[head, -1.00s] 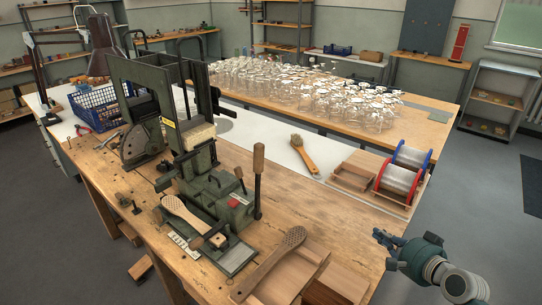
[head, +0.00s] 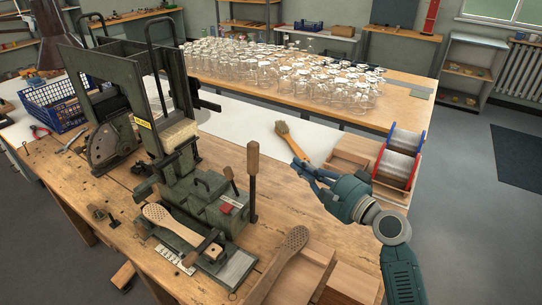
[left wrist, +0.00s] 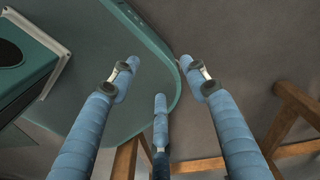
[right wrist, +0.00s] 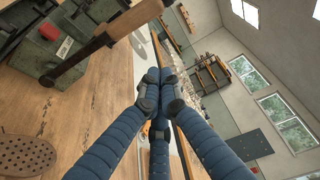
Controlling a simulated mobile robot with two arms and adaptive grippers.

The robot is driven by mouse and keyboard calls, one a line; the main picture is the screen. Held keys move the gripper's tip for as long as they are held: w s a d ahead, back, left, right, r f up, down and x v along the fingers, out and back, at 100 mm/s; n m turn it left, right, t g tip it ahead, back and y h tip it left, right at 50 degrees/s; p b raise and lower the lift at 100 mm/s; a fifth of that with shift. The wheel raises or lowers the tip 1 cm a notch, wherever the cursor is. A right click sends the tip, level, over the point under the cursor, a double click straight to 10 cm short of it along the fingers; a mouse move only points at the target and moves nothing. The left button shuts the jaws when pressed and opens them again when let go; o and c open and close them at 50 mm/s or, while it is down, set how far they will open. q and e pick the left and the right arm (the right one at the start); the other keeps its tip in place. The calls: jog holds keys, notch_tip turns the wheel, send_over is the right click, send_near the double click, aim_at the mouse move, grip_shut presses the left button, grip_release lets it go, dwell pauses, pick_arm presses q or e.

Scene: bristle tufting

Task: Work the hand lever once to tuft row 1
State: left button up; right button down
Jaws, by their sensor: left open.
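The tufting machine (head: 190,185) is a dark green metal unit on the wooden bench. Its hand lever (head: 252,185) is a black rod with a wooden grip, standing upright at the machine's right side. The lever's grip also shows in the right wrist view (right wrist: 128,22), up and left of the fingers. A drilled brush body (head: 172,222) lies at the machine's front. My right gripper (head: 300,168) is right of the lever, apart from it. Its fingertips are together and empty in the right wrist view (right wrist: 158,76). My left gripper (left wrist: 158,80) is open and empty, away from the bench.
Another drilled brush body (head: 280,262) leans on wooden blocks at the bench front. A finished brush (head: 290,143) lies behind my right gripper. Wire spools (head: 398,155) stand at right. A blue crate (head: 55,105) is at left. Bare bench lies around the lever's right side.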

pick_arm(q)
jog(key=r+p, duration=0.1)
jog(key=w+a+r+p, duration=0.1)
jog(key=r+p, duration=0.1)
jog(key=w+r+p, duration=0.1)
jog(key=shift+a+r, duration=0.15)
jog(key=shift+r, duration=0.15)
pick_arm(e)
jog(key=w+a, duration=0.5)
jog(key=a, duration=0.3)
jog(key=shift+a, duration=0.2)
pick_arm(q)
jog(key=shift+w, duration=0.1)
jog(key=shift+w, duration=0.1)
pick_arm(e)
jog(key=shift+s, duration=0.1)
